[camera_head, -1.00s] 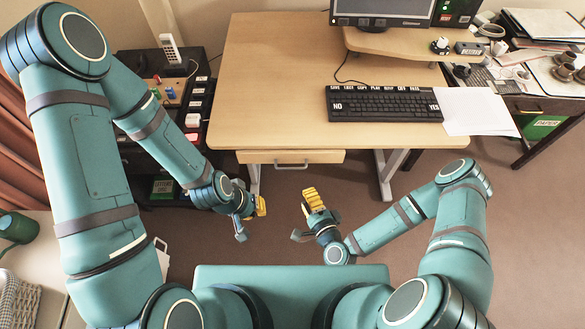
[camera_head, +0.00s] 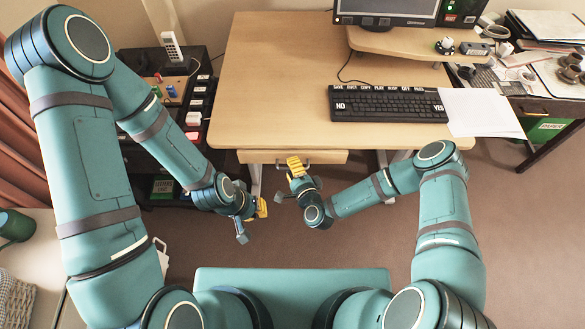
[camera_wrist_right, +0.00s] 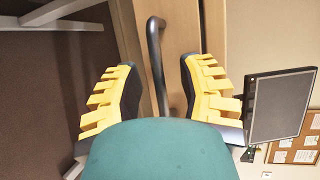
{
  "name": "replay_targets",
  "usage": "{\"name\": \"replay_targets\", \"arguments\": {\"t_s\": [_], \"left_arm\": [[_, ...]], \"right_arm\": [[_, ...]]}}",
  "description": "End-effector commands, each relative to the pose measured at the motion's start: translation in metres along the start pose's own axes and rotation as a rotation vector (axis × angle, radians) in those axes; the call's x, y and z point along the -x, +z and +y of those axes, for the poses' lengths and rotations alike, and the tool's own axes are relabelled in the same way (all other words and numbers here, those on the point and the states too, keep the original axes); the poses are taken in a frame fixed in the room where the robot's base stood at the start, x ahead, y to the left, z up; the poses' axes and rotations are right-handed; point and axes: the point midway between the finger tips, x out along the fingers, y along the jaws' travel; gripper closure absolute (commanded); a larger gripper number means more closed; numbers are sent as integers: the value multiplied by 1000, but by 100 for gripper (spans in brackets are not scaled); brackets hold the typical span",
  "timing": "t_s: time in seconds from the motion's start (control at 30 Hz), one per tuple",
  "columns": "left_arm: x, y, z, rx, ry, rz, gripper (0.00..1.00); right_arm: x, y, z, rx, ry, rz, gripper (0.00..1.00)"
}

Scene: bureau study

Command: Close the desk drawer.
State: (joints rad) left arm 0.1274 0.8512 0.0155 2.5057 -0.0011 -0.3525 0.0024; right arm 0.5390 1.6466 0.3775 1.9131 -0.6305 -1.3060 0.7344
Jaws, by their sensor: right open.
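The desk drawer (camera_head: 240,156) is a light wood front below the desk's front edge. How far it stands out is hard to tell. Its grey bar handle (camera_wrist_right: 152,45) runs between the yellow fingers of my right gripper (camera_wrist_right: 161,75) in the right wrist view. The fingers are spread apart, and I cannot tell whether either touches the bar. In the head view my right gripper (camera_head: 295,166) is at the drawer front and covers part of the handle. My left gripper (camera_head: 254,215) hangs lower and to the left, away from the drawer; its finger opening is unclear.
The desk top (camera_head: 270,80) holds a black keyboard (camera_head: 388,103), papers (camera_head: 480,112) and a monitor (camera_head: 385,10) on a riser. A dark shelf unit (camera_head: 190,150) stands to the left of the desk. The floor (camera_head: 350,240) between me and the desk is clear.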

Motion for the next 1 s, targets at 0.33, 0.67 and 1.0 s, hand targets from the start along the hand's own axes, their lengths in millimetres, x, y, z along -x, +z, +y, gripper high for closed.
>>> {"name": "replay_targets", "arguments": {"t_s": [0.33,0.67,1.0], "left_arm": [[0,0,0,0,0,0,100],[0,0,0,0,0,0,100],[-16,-2,-6,-1,0,8,100]], "right_arm": [[0,0,0,0,0,0,97],[0,0,0,0,0,-1,100],[-27,-11,-5,1,0,-1,100]]}}
